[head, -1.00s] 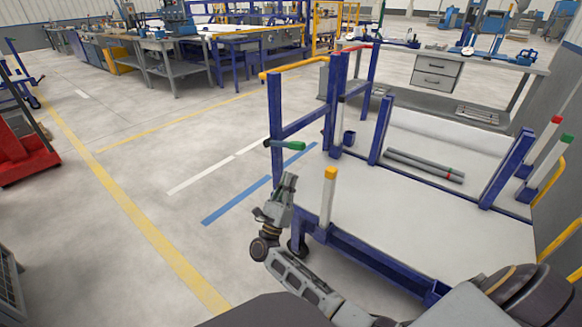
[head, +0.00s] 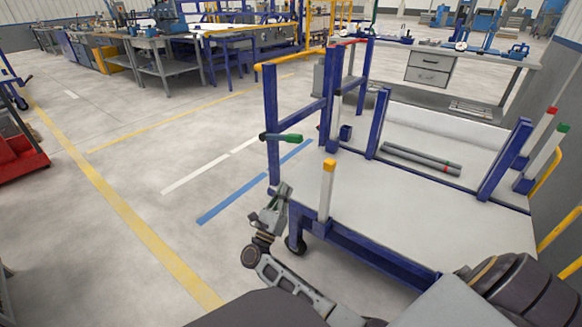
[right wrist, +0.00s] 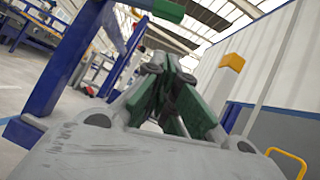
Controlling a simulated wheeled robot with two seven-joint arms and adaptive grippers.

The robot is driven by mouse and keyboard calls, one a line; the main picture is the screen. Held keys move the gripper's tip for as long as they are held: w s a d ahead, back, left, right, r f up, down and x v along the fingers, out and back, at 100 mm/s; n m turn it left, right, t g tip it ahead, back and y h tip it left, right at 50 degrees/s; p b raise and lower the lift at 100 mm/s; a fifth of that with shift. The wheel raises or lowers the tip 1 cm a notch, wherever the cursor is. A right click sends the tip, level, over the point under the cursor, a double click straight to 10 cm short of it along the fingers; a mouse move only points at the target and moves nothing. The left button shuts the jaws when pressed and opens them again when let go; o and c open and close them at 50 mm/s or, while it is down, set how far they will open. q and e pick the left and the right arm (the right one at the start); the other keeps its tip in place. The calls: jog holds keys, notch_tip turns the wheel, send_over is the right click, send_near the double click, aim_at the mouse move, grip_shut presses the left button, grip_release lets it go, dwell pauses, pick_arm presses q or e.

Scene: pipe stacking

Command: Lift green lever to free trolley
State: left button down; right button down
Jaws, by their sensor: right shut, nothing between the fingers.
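The green lever (head: 290,138) sticks out sideways from a blue upright on the left side of the blue-framed trolley (head: 440,212). My right gripper (head: 284,187) is below the lever, beside the trolley's near left corner, and apart from the lever. It is shut and empty. In the right wrist view, its closed fingers (right wrist: 165,72) point up and away. A green piece, likely the lever (right wrist: 160,8), shows at the top edge there, beyond the fingertips. My left gripper is not in view.
A white post with a yellow cap (head: 328,185) stands at the trolley's near corner, right of my gripper. Two grey pipes (head: 420,158) lie on the deck. A grey bench with drawers (head: 432,70) stands behind.

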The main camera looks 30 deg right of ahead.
aim_at(282, 138)
jog(key=a+r+b+x, duration=0.1)
jog(key=r+b+x, duration=0.1)
jog(key=x, duration=1)
jog(key=shift+r+b, duration=0.4)
jog(key=shift+b, duration=0.15)
jog(key=shift+w+a+r+n+p, duration=0.1)
jog(key=shift+r+n+p, duration=0.05)
jog(key=shift+n+p, duration=0.15)
jog(key=shift+r+n+t+y+p, duration=0.2)
jog(key=shift+n+t+y+p, duration=0.1)
jog(key=shift+n+t+p, duration=0.2)
